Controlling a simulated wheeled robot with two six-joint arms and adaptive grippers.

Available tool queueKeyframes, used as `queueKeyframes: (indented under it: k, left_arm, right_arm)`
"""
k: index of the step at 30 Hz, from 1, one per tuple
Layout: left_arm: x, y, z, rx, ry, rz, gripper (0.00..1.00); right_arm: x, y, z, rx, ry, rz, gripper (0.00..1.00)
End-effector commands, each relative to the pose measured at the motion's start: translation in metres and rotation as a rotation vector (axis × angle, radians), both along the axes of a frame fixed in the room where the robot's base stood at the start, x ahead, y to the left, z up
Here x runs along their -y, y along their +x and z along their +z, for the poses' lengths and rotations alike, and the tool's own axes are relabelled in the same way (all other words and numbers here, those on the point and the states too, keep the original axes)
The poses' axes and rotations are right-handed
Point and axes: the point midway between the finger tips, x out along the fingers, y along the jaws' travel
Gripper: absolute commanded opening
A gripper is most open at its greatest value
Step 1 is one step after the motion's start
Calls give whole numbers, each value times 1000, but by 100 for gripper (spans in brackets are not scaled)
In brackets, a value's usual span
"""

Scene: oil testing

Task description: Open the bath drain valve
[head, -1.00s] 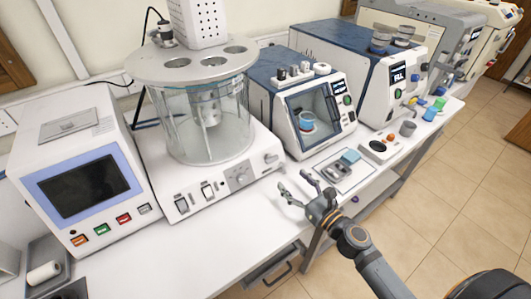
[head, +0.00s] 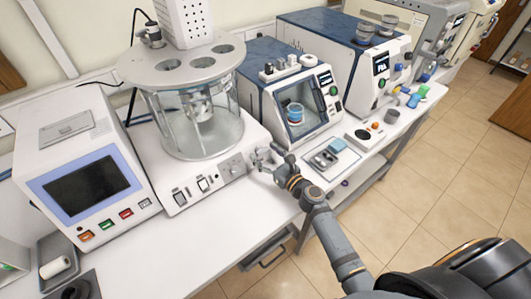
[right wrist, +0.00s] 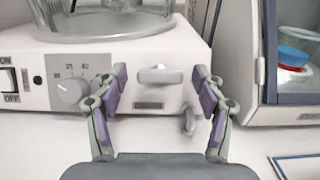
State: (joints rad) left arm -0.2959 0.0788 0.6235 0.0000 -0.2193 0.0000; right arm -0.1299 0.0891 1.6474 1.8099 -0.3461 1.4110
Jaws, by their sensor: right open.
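The glass bath (head: 203,128) stands on a white base (head: 215,170) under a grey round lid. In the right wrist view, a pale horizontal handle (right wrist: 160,75), apparently the drain valve, is on the base's front, right of the temperature knob (right wrist: 69,90). A small grey rounded part (right wrist: 188,120) sits below it to the right. My right gripper (head: 262,157) is at the base's front right corner; it also shows in the right wrist view (right wrist: 160,85). It is open, its fingers either side of the handle, apparently without touching. It hides the handle in the head view. My left gripper is not in view.
A white screen unit (head: 85,185) stands left of the bath. A blue-topped instrument (head: 290,90) with a cup inside stands close on the right. A small tray (head: 330,158) lies in front of it. The bench front (head: 230,220) below the bath is clear.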

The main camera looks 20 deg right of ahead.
Motion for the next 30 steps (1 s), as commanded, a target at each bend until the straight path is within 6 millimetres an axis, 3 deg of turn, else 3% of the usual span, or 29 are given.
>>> queueKeyframes:
  k: [2, 13, 23, 30]
  left_arm:
    - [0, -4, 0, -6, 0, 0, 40]
    - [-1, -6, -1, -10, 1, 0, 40]
    - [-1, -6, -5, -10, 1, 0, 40]
    - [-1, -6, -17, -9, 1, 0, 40]
  right_arm:
    - [0, 0, 0, 0, 0, 0, 67]
    - [0, 0, 0, 0, 0, -1, 17]
    - [1, 0, -1, 15, -40, 21, 15]
    - [2, 0, -3, 60, -169, 93, 15]
